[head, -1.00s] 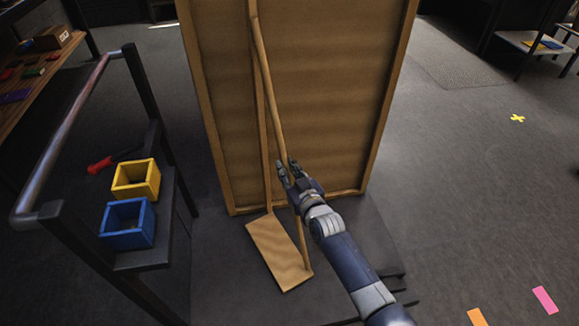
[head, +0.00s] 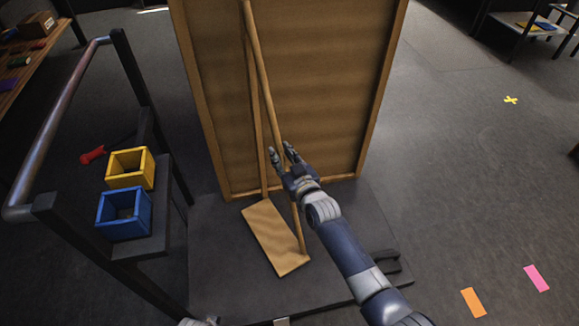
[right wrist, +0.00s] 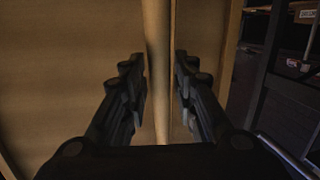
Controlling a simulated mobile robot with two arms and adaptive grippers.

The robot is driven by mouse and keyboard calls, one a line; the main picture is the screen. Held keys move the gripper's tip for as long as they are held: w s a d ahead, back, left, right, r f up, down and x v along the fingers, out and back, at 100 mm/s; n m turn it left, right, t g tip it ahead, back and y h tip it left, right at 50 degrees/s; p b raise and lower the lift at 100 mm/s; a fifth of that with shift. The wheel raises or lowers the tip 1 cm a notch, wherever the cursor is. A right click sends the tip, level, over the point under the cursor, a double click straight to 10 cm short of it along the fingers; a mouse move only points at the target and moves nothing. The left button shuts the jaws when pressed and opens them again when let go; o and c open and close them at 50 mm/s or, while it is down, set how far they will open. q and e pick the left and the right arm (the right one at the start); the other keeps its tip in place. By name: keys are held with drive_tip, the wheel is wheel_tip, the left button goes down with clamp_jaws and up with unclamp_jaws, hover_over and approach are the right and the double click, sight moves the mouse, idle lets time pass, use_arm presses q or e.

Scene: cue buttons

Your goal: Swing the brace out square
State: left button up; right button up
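The brace is a slim wooden pole (head: 261,75) running down the face of a tall wooden panel (head: 318,80). Its lower end meets a flat wooden board (head: 275,238) lying at an angle on the dark base in front of the panel. A second thin strip (head: 257,130) runs beside the pole. My right gripper (head: 281,155) is at the lower half of the pole. In the right wrist view the pole (right wrist: 157,70) stands between the two fingers, with narrow gaps visible on both sides, so the gripper looks open around it.
At left, a dark cart with a metal handle (head: 62,115) carries a yellow box (head: 130,168) and a blue box (head: 124,214). A red object (head: 93,155) lies behind them. The floor right of the panel is open, with orange (head: 473,302) and pink (head: 537,278) markers.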

drive_tip(key=v, duration=1.1)
drive_tip(key=shift+s+a+r, duration=0.1)
